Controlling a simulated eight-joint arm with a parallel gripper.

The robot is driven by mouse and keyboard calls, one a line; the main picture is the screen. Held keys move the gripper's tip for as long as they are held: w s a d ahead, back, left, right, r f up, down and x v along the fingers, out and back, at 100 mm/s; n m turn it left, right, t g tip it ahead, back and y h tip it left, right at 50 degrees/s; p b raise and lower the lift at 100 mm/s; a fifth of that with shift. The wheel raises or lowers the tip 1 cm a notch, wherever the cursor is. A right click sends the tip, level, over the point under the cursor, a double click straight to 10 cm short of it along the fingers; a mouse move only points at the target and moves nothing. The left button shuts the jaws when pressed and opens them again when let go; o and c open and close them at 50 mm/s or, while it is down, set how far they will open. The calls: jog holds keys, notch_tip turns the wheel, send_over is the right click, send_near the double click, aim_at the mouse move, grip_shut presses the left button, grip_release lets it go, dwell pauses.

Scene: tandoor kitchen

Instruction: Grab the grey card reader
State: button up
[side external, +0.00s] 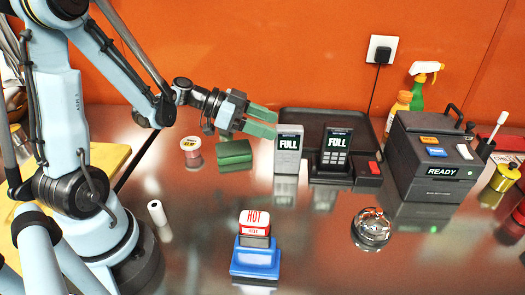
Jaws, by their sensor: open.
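The grey card reader (288,157) stands upright on the shiny metal counter, with a dark screen reading FULL. A black keypad reader (334,160), also reading FULL, stands just to its right on a black base with a red button (373,168). My gripper (271,122) has green fingers, is open and empty, and points right. Its fingertips are near the upper left of the grey reader. I cannot tell the exact gap in depth from this single view.
A dark tray (300,115) is behind the readers. A grey READY box (432,185) stands right. A blue stand (254,262) and glass dish (373,228) are in front.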

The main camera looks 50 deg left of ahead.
aim_at(281, 127)
jog(key=shift+w+x, duration=0.2)
jog(key=shift+x, duration=2.85)
jog(key=shift+a+r, duration=0.1)
jog(key=shift+r, duration=0.05)
grip_shut()
